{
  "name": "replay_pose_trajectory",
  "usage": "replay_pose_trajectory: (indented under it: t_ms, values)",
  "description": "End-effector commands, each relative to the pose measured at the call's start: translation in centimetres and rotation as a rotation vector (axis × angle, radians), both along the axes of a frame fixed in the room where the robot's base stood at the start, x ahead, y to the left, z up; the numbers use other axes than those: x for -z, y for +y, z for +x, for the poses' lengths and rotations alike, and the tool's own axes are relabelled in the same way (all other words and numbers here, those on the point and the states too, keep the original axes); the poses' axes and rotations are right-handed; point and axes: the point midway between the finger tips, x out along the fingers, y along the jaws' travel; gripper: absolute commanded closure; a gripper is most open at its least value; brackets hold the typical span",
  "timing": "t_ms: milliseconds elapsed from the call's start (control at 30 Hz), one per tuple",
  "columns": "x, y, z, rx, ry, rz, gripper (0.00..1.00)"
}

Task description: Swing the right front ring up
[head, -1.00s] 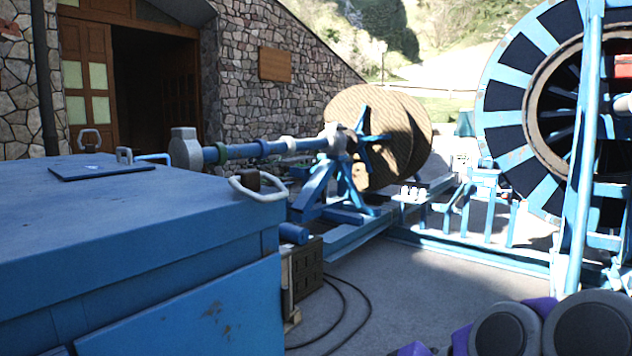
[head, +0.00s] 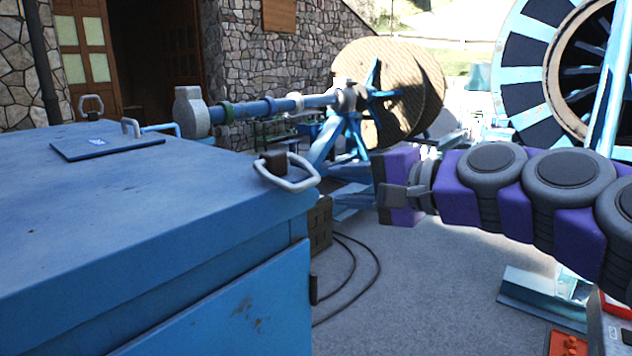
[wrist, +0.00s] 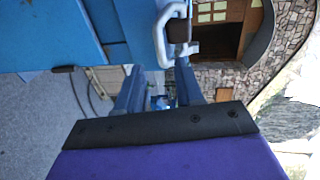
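The right front ring (head: 296,182) is a pale metal loop on a dark brown mount at the near right corner of the blue box (head: 150,215). It lies low and slopes outward over the corner. My gripper (head: 392,192) is to the right of the ring, apart from it, at about its height. In the wrist view, the two fingers of my gripper (wrist: 158,82) are spread with a gap between them and nothing held. The ring also shows in the wrist view (wrist: 159,38), beyond the fingertips near the top edge.
Other rings (head: 91,107) stand at the box's far side, near a flat plate (head: 95,146) on its top. A blue shaft (head: 260,108) and wooden reel (head: 400,95) stand behind. Cables (head: 352,270) lie on the ground right of the box. An orange-red item (head: 567,343) is at lower right.

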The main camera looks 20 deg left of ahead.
Motion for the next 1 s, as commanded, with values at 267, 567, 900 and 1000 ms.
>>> replay_pose_trajectory:
  t_ms: [267,567,900,1000]
  values:
    - [0.9,2.2,2.2,-0.001,0.004,0.016,0.64]
    - [1.4,5.1,3.3,-0.002,0.001,0.017,0.64]
    - [2.0,7.9,3.5,0.000,0.001,0.001,0.64]
    - [1.9,7.3,3.5,-0.003,0.003,0.005,0.64]
